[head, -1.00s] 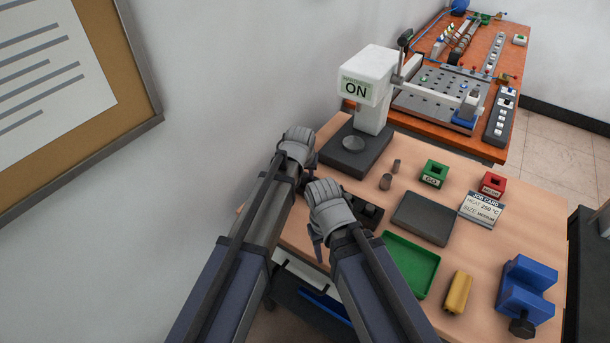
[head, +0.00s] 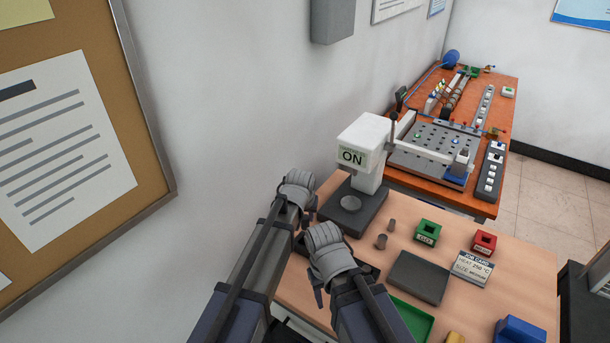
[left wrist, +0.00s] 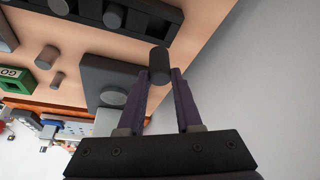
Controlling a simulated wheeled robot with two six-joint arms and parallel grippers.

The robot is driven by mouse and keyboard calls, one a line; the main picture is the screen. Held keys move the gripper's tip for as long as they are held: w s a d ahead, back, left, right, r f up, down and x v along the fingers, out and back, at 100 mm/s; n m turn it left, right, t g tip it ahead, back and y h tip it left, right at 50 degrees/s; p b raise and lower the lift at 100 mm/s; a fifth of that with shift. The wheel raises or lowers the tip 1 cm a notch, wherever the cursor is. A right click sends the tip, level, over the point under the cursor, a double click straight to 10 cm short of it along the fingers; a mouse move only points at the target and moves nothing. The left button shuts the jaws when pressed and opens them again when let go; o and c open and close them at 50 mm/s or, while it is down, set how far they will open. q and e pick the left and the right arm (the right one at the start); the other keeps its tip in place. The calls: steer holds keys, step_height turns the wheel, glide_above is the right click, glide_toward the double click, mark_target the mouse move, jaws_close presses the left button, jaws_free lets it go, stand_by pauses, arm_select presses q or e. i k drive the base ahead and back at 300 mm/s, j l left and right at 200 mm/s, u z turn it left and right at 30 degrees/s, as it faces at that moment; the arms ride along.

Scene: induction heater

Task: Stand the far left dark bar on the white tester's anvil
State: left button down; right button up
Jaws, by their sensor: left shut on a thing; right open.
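The white tester (head: 363,145) shows "ON" and stands at the table's far left. Its round grey anvil (head: 351,203) is bare, on a dark base; the anvil also shows in the left wrist view (left wrist: 115,96). My left gripper (left wrist: 163,80) is shut on a dark bar (left wrist: 158,66), which sticks out past the fingertips, apart from the anvil. In the head view my left gripper (head: 303,213) is left of the tester base, its bar hidden. My right gripper (head: 313,275) is open, nearer, beside the dark rack (head: 368,272), which it partly hides. Several bars show in the rack (left wrist: 98,12) in the left wrist view.
Two small grey cylinders (head: 381,241) stand right of the tester base. Green (head: 427,231) and red (head: 483,242) boxes, a job card (head: 472,268), a dark plate (head: 418,277) and a green tray (head: 411,318) lie further right. The wall is close on the left.

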mark_target(351, 203)
steer(key=k+l, duration=0.2)
steer(key=l, duration=0.2)
steer(key=k+l, duration=0.25)
steer(key=l, duration=0.2)
steer(key=k+l, duration=0.2)
steer(key=l, duration=0.2)
steer(key=l+u, duration=0.05)
